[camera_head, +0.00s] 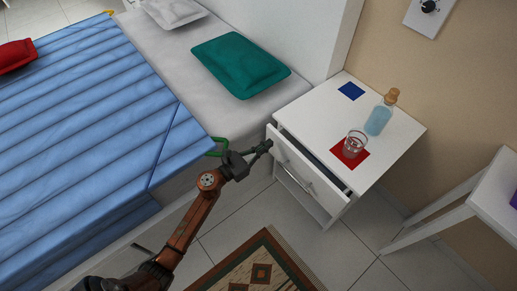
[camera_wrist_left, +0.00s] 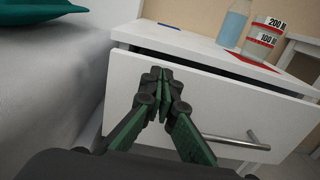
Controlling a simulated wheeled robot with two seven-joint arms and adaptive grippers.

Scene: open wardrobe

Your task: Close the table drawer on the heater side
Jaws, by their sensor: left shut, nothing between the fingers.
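The white bedside table (camera_head: 393,143) stands right of the bed. Its upper drawer (camera_head: 318,183) is partly open, with a dark gap behind its front panel and a metal bar handle on it. In the left wrist view the drawer front (camera_wrist_left: 225,97) fills the middle, with the handle (camera_wrist_left: 235,142) at lower right. My left gripper (camera_head: 268,146) is shut and empty, at the bed-side end of the drawer front. In the wrist view its fingertips (camera_wrist_left: 166,75) overlap the upper left of the panel; I cannot tell whether they touch it.
A bottle (camera_head: 379,118), a glass on a red square (camera_head: 354,146) and a blue square (camera_head: 351,91) are on the tabletop. The bed with a blue cover (camera_head: 90,110) is close on the left. A patterned rug (camera_head: 262,265) lies on the floor in front.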

